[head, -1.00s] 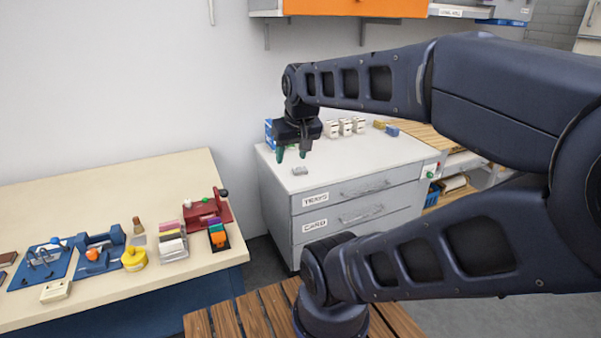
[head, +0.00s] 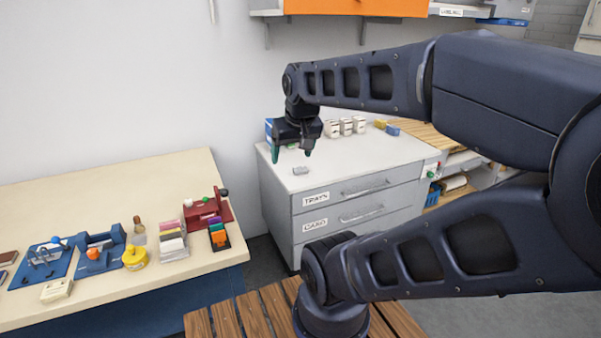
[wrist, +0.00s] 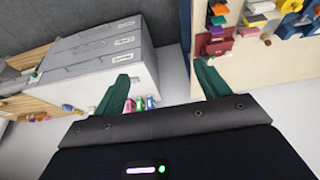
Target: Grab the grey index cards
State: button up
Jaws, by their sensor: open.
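A small light grey block, which looks like the grey index cards (head: 301,170), lies flat on the pale top of the drawer cabinet (head: 345,166), near its front left edge. My gripper (head: 291,154) is open and empty, pointing down above the cabinet top, just above and slightly left of the grey block in the head view. Its two green fingers are spread apart, and I cannot tell that they touch anything. In the wrist view the fingers (wrist: 162,70) show spread, and I cannot make out the grey block there.
Several white boxes (head: 345,126) and a blue box stand at the back of the cabinet top, with small yellow and blue blocks (head: 392,130) to their right. An orange-fronted wall cabinet (head: 355,7) hangs above. A cream bench (head: 100,190) with tools stands left.

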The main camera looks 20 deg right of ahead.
jog(key=w+d+r+n+g+h, duration=0.1)
jog(key=w+d+n, duration=0.1)
jog(key=w, duration=0.6)
jog(key=w+d+r+n+g+h, duration=0.1)
jog(key=w+d+r+n, duration=0.1)
jog(key=w, duration=0.7)
jog(key=n+g+h, duration=0.2)
jog(key=n+g, duration=0.1)
jog(key=n, duration=0.9)
send_over(301, 168)
jog(key=a, duration=0.5)
notch_tip(301, 168, down, 32)
jog(key=shift+h, duration=0.3)
jog(key=shift+x, duration=5.4)
jog(key=shift+w, duration=0.1)
jog(key=c, duration=1.1)
jog(key=shift+o, duration=0.2)
jog(key=shift+r, duration=0.1)
